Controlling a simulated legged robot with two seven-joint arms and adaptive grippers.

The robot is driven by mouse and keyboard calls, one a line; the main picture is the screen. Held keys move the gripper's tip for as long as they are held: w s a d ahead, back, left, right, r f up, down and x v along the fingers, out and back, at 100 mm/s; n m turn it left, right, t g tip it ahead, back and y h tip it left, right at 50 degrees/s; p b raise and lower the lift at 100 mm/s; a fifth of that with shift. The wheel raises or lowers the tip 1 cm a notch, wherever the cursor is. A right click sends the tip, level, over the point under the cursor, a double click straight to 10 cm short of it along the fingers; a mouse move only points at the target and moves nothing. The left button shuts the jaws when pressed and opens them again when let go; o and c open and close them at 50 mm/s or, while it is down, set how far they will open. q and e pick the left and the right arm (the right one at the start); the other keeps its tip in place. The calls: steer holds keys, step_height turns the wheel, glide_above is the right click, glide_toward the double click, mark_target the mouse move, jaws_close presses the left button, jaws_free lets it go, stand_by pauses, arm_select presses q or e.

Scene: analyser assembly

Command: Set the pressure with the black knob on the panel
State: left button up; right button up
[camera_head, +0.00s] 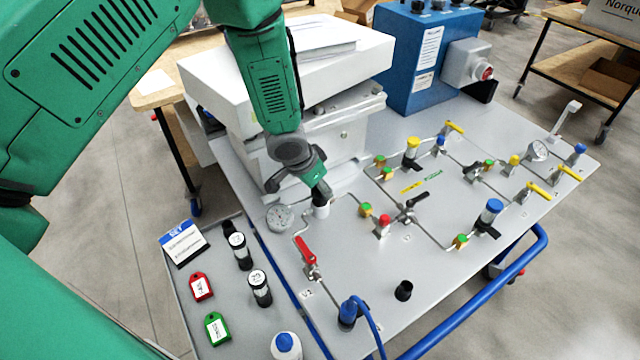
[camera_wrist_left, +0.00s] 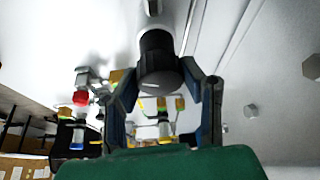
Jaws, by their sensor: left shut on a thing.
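The panel (camera_head: 375,290) is a grey plate with valves, fittings and gauges, on a cart. My left gripper (camera_head: 319,188) reaches down to the panel and is shut on the black knob. In the head view the fingers hide most of the knob; its pale lower body (camera_head: 321,210) shows just below them. In the left wrist view the black knob (camera_wrist_left: 159,68) sits between the two fingers. A round pressure gauge (camera_head: 280,218) stands just left of the knob; its reading is too small to tell. My right gripper is not in view.
A red-handled valve (camera_head: 306,250) stands in front of the knob, and a black-handled valve (camera_head: 411,205) to its right. A white box-shaped unit (camera_head: 225,80) is close behind my left gripper.

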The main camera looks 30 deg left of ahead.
arm_select(q)
steer(key=shift+w+m+p, duration=0.1)
steer(key=shift+m+p, duration=0.4)
steer(key=shift+p, duration=0.05)
steer(key=o, duration=1.1)
steer(key=shift+o, duration=0.2)
steer(key=v, duration=1.1)
steer(key=shift+a+r, duration=0.35)
steer(key=shift+a, duration=0.05)
